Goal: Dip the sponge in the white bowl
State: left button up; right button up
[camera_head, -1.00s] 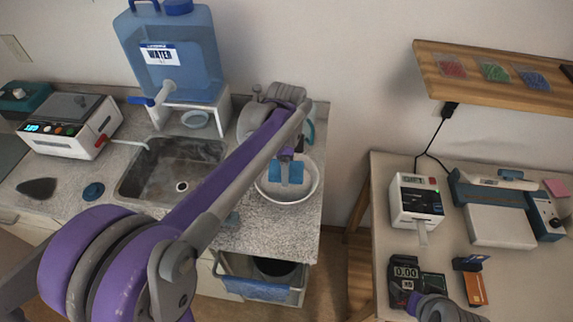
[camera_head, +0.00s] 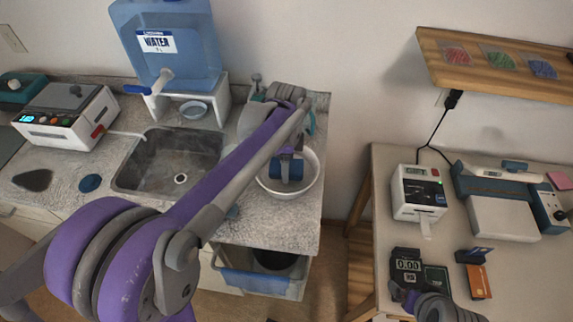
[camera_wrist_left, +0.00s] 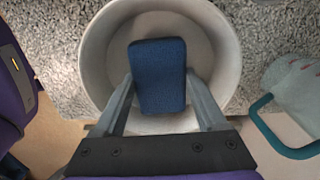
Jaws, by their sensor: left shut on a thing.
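The sponge is a blue block (camera_wrist_left: 158,75), held between the two fingers of my left gripper (camera_wrist_left: 160,88) in the left wrist view. In the head view the sponge (camera_head: 288,169) shows over the white bowl (camera_head: 313,183), inside the outline of its rim. The left wrist view also shows the bowl's wall (camera_wrist_left: 96,62) around the sponge. I cannot tell whether the sponge touches the bowl's bottom. The bowl stands on the speckled counter. Part of my right gripper's arm shows at the lower right of the head view, but its fingers are not clear.
A sink (camera_head: 160,180) lies left of the bowl, with a blue water jug (camera_head: 185,60) on a white stand behind it. A mug with a teal handle (camera_wrist_left: 272,122) stands right of the bowl. A second table (camera_head: 385,160) holds several devices.

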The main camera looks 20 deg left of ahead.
pick_arm(q)
jog(key=shift+r+p, duration=0.35)
jog(key=shift+r, duration=0.35)
jog(key=shift+f+b, duration=0.5)
jog(key=shift+f, duration=0.3)
jog(key=shift+r, duration=0.15)
jog(key=shift+r+p, duration=2.2)
jog(key=shift+r, duration=1.8)
pick_arm(e)
notch_tip(320, 180, up, 6)
jog(key=w, duration=0.2)
jog(key=shift+w, duration=0.15)
jog(key=shift+f, duration=0.1)
